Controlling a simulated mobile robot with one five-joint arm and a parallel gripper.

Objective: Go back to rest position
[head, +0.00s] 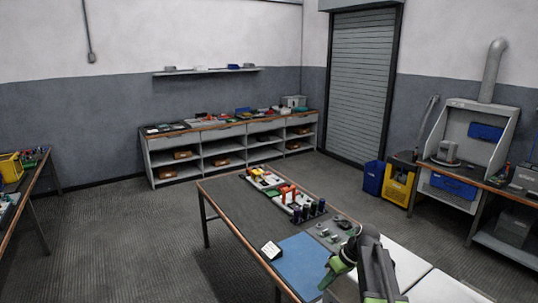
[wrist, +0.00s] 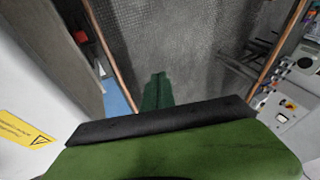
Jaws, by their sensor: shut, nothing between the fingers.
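My gripper (head: 332,276) shows in the head view at the bottom right, beside the near end of the middle workbench (head: 235,200). In the wrist view, its narrow green fingers (wrist: 157,92) lie together with nothing between them. The green and black gripper body fills the lower part of that view. The arm partly hides the bench end. On the bench stands the capacitor bank (head: 288,194), with an orange part and several dark cylinders. A blue mat (head: 300,259) lies nearer, left of my gripper.
A small white card (head: 271,250) stands by the mat. Small parts (head: 330,237) lie near the arm. A shelf unit (head: 231,152) stands at the back wall. Blue (head: 373,177) and yellow (head: 398,186) bins stand at right. The floor left of the bench is clear.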

